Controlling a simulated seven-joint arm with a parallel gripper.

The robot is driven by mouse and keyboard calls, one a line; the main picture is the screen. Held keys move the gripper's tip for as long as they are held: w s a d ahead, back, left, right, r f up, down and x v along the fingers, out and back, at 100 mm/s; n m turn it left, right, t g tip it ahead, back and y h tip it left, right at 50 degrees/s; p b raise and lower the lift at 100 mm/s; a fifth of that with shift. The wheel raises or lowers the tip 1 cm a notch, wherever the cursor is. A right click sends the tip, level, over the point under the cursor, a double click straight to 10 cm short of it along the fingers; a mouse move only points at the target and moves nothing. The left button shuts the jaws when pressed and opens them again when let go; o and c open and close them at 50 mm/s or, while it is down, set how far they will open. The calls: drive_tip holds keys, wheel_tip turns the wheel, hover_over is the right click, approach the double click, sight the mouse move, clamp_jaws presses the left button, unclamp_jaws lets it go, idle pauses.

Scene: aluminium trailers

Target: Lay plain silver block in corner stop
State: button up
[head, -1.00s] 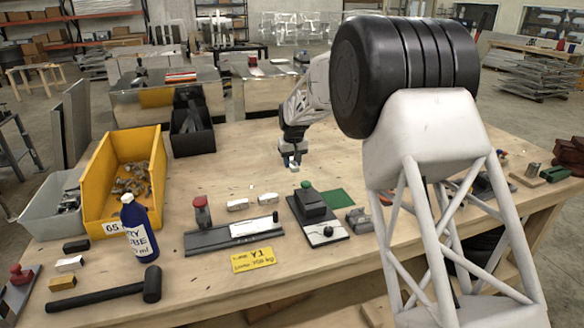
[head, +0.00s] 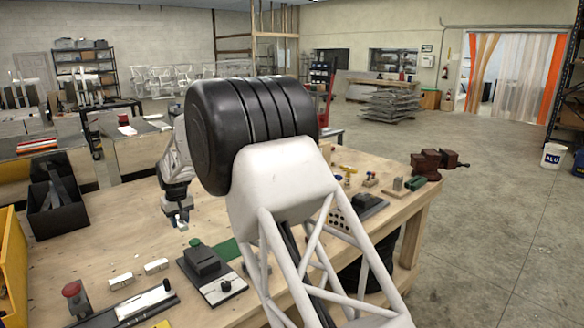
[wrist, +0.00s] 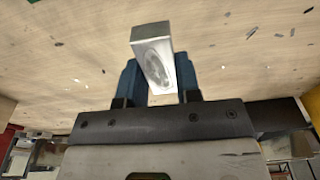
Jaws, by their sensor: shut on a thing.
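My gripper (head: 179,222) is above the wooden table, behind the black fixture with a green knob. In the wrist view its blue fingers (wrist: 156,82) are shut on a plain silver block (wrist: 153,58). The block sticks out past the fingertips, with the tabletop behind it. In the head view the held block is too small to make out clearly. I cannot pick out the corner stop for certain; my arm hides part of the table.
Two small pale blocks (head: 121,281) (head: 156,266) lie to the front left. A black bin (head: 58,200) stands at the left. Bare wood (head: 120,225) lies between.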

drive_tip(key=w+d+m, duration=0.2)
drive_tip(key=w+d, duration=0.5)
drive_tip(key=d, duration=0.6)
drive_tip(key=w+d+m, duration=0.1)
drive_tip(key=w+d, duration=0.6)
drive_tip(key=d, duration=0.7)
drive_tip(key=w+d+m, duration=0.2)
drive_tip(key=w+d, duration=0.6)
drive_tip(key=d, duration=0.5)
drive_tip(key=d+r+m+h, duration=0.15)
drive_tip(key=d+m, duration=0.25)
drive_tip(key=d, duration=3.9)
drive_tip(key=s+d+f, duration=0.1)
drive_tip(key=s+f, duration=0.2)
drive_tip(key=f, duration=0.4)
drive_tip(key=s+f, duration=0.3)
drive_tip(key=f, duration=0.5)
drive_tip(key=s+a+f, duration=0.5)
drive_tip(key=s+f, duration=0.1)
drive_tip(key=f, duration=0.4)
drive_tip(key=s+a+f, duration=0.5)
drive_tip(key=s+f, duration=0.2)
drive_tip(key=f, duration=0.2)
drive_tip(key=s+a+f, duration=0.6)
drive_tip(key=s+f, duration=0.1)
drive_tip(key=f, duration=0.3)
drive_tip(key=shift+s+f, duration=0.25)
drive_tip(key=shift+f, duration=0.05)
